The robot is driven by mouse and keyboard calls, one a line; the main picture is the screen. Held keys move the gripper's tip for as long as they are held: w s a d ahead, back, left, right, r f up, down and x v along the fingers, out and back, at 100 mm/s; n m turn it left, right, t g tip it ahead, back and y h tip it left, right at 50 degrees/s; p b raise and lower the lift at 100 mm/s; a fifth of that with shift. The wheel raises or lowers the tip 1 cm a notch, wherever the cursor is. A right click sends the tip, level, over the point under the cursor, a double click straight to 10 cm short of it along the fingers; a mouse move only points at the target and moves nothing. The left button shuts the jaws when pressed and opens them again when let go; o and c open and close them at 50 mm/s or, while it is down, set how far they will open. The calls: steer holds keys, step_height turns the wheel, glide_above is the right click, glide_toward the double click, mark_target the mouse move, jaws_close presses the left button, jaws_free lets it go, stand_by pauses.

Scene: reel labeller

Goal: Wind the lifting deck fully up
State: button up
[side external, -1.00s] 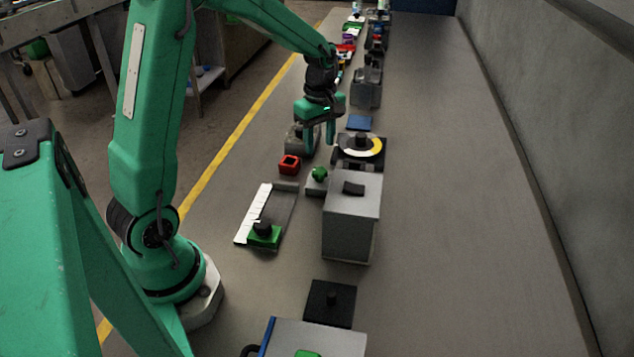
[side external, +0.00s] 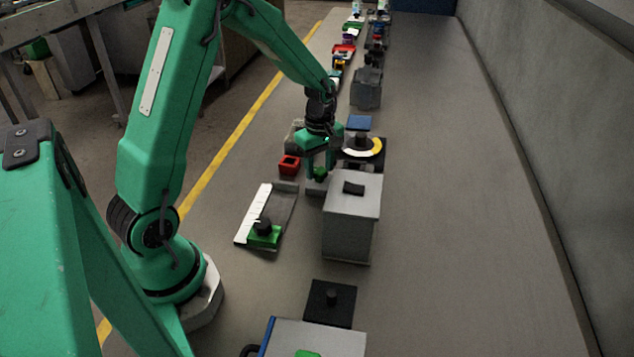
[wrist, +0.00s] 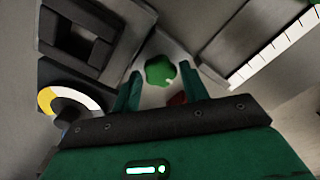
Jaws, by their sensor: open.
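A green lobed knob (side external: 320,173) sits on a low grey block (side external: 316,188) beside a tall grey box (side external: 350,225). The knob also shows in the wrist view (wrist: 160,71). My gripper (side external: 320,172) is open and lowered at the knob, with a finger on either side of it in the wrist view (wrist: 168,80). I cannot tell whether the fingers touch it. No part can be clearly made out as the lifting deck, so its height cannot be told.
A yellow-and-white dial (side external: 362,149) with a black knob stands just behind the grey box. A red square piece (side external: 289,165) lies left of my gripper. A white-scaled slide (side external: 254,212) with a green block is nearer. The bench at right is clear.

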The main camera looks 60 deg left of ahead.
steer(key=shift+f, duration=0.1)
steer(key=c, duration=0.7)
steer(key=shift+m, duration=0.4)
steer(key=m, duration=1.1)
steer(key=shift+m, duration=0.4)
steer(key=o, duration=0.7)
